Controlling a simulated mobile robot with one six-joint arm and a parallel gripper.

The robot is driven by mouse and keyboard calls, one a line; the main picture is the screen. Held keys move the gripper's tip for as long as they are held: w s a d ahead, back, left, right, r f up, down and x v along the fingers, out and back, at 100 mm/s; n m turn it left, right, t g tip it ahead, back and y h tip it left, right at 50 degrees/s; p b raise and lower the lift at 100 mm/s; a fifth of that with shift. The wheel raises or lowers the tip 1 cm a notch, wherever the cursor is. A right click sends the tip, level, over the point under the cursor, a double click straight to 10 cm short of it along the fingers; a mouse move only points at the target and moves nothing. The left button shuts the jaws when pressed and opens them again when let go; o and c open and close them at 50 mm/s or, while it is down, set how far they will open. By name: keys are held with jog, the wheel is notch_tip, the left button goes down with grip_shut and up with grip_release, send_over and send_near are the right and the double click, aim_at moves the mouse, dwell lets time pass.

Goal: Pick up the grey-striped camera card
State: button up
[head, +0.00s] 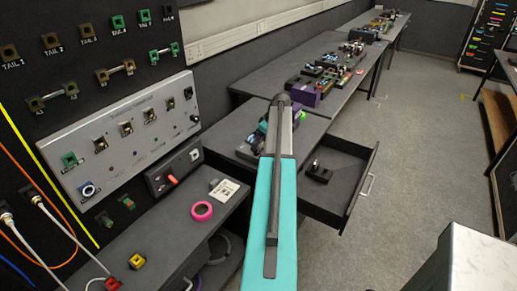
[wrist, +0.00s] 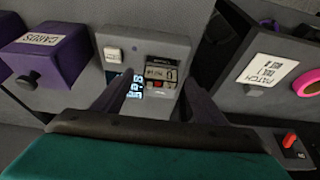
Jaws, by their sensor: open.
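In the wrist view my gripper (wrist: 160,82) is open, with one dark finger on each side of a grey device (wrist: 179,46). Between the fingers the device's face shows a small pale labelled piece (wrist: 160,72), with a lit blue-white display beside it, partly behind the left finger. The labelled piece may be a card, but I cannot make out a grey stripe or confirm that it is the camera card. Nothing is visibly held. In the head view my teal arm hides the gripper and most of what lies beyond it.
A purple box (wrist: 45,50) labelled CARDS stands left of the device. A white-labelled grey block (wrist: 268,68) and a pink ring (wrist: 307,83) are at right. In the head view an open drawer (head: 335,190) juts from the bench, and the floor (head: 420,150) is clear.

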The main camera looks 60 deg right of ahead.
jog(key=shift+w+f, duration=0.25)
jog(key=shift+f, duration=0.35)
jog(key=c, duration=1.2)
jog(key=shift+o, duration=0.2)
jog(key=shift+r, duration=0.1)
jog(key=shift+r+p, duration=0.3)
jog(key=shift+r, duration=0.15)
jog(key=v, duration=0.2)
jog(key=shift+d+r, duration=0.15)
jog(key=shift+r, duration=0.25)
jog(key=s+d, duration=0.2)
jog(key=s, duration=0.5)
jog(key=s+d+r, duration=0.1)
jog(key=s+d, duration=0.1)
jog(key=s, duration=0.5)
jog(key=shift+s+d+r+b, duration=0.15)
jog(key=shift+s+d+b, duration=0.1)
jog(key=shift+s+b, duration=0.05)
